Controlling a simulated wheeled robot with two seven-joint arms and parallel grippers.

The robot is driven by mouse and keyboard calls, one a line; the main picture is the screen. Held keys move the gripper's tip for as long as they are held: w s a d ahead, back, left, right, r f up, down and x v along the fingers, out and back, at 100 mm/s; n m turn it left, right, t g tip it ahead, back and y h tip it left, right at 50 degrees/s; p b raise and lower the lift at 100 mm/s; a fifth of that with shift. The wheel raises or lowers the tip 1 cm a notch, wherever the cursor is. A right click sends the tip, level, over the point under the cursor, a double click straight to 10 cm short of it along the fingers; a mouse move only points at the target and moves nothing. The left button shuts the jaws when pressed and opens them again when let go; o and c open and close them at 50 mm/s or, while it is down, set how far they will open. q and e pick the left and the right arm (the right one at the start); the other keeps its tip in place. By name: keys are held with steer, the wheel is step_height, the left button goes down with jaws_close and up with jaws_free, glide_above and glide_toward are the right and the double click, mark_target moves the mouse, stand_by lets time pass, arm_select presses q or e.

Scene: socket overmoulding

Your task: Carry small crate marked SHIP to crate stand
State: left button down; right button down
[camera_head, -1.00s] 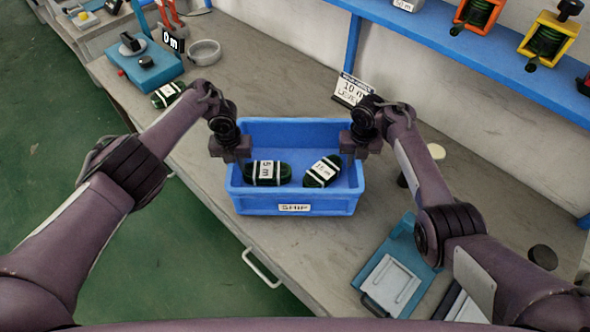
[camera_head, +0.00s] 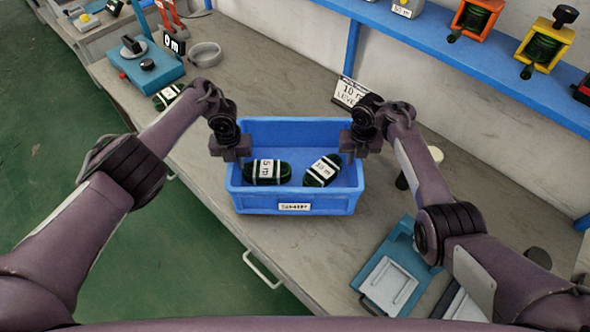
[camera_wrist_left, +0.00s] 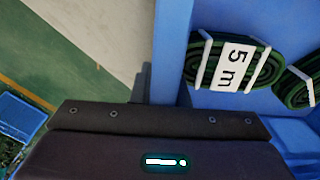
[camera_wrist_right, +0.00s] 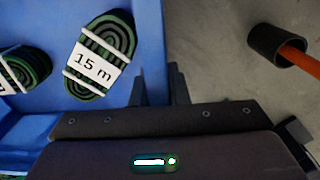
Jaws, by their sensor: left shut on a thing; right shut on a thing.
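The small blue crate marked SHIP (camera_head: 294,207) is in the middle of the head view, over the workbench. It holds two dark green coils, one labelled 5 m (camera_head: 266,172) and one labelled 15 m (camera_head: 322,170). My left gripper (camera_head: 236,160) is shut on the crate's left wall, and my right gripper (camera_head: 352,158) is shut on its right wall. The 5 m coil shows in the left wrist view (camera_wrist_left: 232,62), the 15 m coil in the right wrist view (camera_wrist_right: 98,55). I cannot tell whether the crate's underside touches the bench. I cannot pick out the crate stand.
The grey workbench (camera_head: 270,75) runs diagonally. A white 10 m sign (camera_head: 349,91) stands behind the crate. A blue-framed device (camera_head: 392,280) lies at front right. A blue shelf (camera_head: 430,40) with coil holders is at the back. Green floor lies to the left.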

steer(key=shift+r+p, duration=1.25)
steer(key=shift+r, duration=0.45)
steer(key=shift+f, duration=0.1)
